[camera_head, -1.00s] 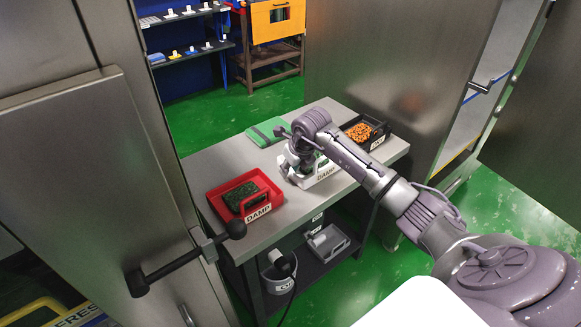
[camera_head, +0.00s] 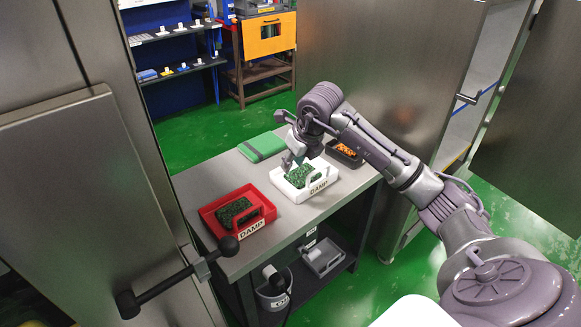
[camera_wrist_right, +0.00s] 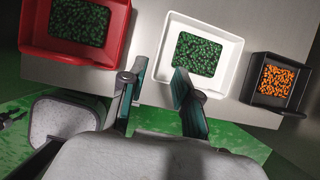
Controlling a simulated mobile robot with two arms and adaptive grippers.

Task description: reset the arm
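My right gripper (camera_head: 294,156) is above the white tray (camera_head: 293,193) on the metal table. In the right wrist view the right gripper (camera_wrist_right: 158,92) shows two fingers spread apart with nothing between them. The white tray (camera_wrist_right: 230,82) holds green material there and has a DAMP label in the head view. My right arm reaches in from the lower right. My left gripper is not in view.
A red tray (camera_head: 268,208) with green material stands left of the white one. A black tray (camera_head: 345,161) with orange pieces is behind the arm. A green folded item (camera_head: 262,146) lies at the table's back. Steel doors flank the table.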

